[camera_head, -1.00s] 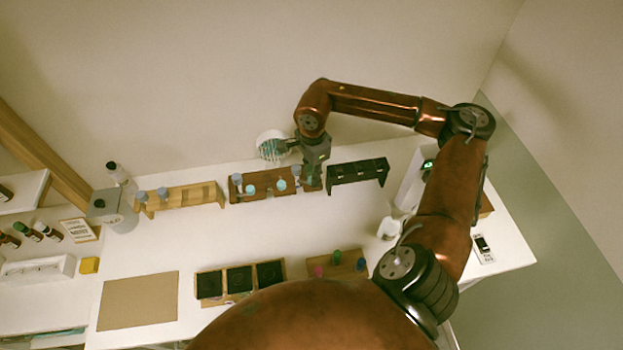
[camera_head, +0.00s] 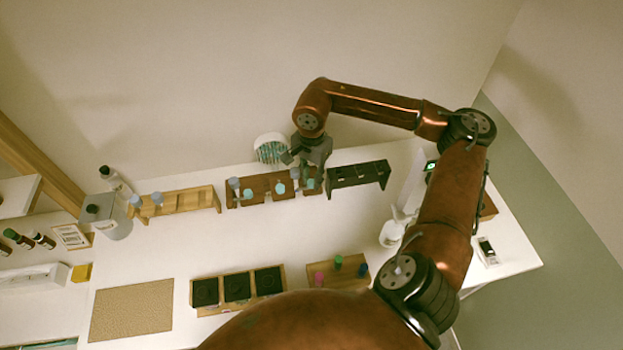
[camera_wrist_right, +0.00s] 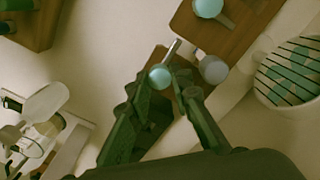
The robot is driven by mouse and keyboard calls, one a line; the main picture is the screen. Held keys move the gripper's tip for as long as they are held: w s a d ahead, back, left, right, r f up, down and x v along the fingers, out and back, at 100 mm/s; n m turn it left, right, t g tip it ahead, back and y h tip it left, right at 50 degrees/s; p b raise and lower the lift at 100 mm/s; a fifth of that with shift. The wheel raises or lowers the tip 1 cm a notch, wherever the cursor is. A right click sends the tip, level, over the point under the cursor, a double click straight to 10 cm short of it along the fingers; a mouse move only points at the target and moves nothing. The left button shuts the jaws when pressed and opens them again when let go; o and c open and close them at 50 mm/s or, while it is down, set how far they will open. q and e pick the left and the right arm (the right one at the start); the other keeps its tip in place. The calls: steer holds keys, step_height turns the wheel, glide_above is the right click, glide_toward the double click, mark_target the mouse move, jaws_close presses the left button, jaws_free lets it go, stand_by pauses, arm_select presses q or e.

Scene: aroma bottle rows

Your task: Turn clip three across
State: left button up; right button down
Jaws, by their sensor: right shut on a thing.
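The reddish-brown rack (camera_head: 262,189) stands at the back middle of the white table, with several clips with round grey or teal knobs along it. My right gripper (camera_head: 309,176) is over the rack's right end, reaching down from above. In the right wrist view, the fingers of my right gripper (camera_wrist_right: 178,82) are shut on a clip with a teal knob (camera_wrist_right: 160,76) and a thin metal rod. A grey knob (camera_wrist_right: 213,68) and another teal knob (camera_wrist_right: 208,6) are beside it on the rack. My left gripper is not in view.
A light wooden rack (camera_head: 185,202) stands to the left and a black rack (camera_head: 357,176) close to the right. A white ribbed dome (camera_head: 271,147) is behind the gripper. Black trays (camera_head: 238,288) and a small wooden block with pegs (camera_head: 338,272) are at the front. The table middle is clear.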

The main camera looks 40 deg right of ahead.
mark_target(312, 182)
steer(key=c, duration=1.7)
jaws_free()
steer(key=shift+c, duration=0.2)
steer(key=shift+r, duration=0.1)
step_height(312, 182, up, 12)
